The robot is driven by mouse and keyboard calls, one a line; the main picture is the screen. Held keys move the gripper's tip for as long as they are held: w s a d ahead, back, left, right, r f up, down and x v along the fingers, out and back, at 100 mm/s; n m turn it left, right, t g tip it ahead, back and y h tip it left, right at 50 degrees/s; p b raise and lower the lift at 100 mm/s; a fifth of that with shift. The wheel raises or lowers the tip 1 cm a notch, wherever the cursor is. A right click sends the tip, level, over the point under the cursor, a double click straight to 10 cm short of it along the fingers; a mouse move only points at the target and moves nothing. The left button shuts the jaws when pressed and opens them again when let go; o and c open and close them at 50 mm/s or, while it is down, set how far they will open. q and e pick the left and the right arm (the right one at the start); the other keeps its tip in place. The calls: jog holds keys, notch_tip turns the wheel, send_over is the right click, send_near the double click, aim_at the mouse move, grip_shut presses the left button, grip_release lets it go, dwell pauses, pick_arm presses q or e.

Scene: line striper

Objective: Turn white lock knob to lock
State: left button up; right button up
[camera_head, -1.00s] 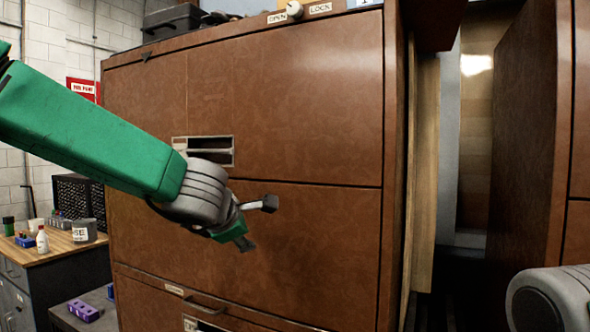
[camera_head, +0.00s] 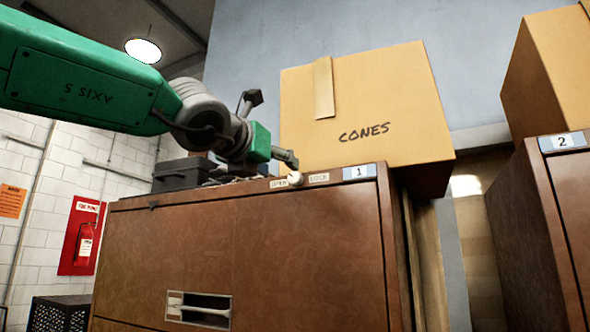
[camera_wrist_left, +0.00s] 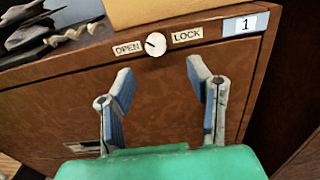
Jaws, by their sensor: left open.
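The white lock knob (camera_head: 295,178) sits at the top edge of the brown cabinet (camera_head: 290,240), between the OPEN label (camera_head: 278,183) and the LOCK label (camera_head: 318,177). In the left wrist view the knob (camera_wrist_left: 155,44) is round, with a dark mark on its left side toward OPEN. My left gripper (camera_head: 272,127) is above and just left of the knob in the head view. In the left wrist view its two fingers (camera_wrist_left: 160,76) are spread, with nothing between them, and the knob lies beyond the tips. My right gripper is not in view.
A cardboard box marked CONES (camera_head: 365,110) stands on the cabinet right behind the knob. A dark case (camera_head: 184,173) is on top at the left. A second cabinet (camera_head: 545,230) with another box (camera_head: 550,70) stands at the right.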

aim_at(293, 178)
pick_arm(q)
jog(key=p+x, duration=0.1)
jog(key=x, duration=0.3)
jog(key=p+x, duration=0.1)
jog(key=x, duration=0.2)
jog(key=shift+w+a+p, duration=0.15)
jog(key=shift+a+p, duration=0.15)
jog(key=shift+a, duration=0.1)
jog(key=shift+w+d+p, duration=0.1)
jog(key=shift+w+p, duration=0.2)
jog(key=shift+w, duration=0.25)
jog(key=shift+d+f, duration=0.1)
jog(key=shift+d, duration=0.05)
jog(key=shift+d, duration=0.1)
jog(key=shift+c, duration=0.4)
grip_shut()
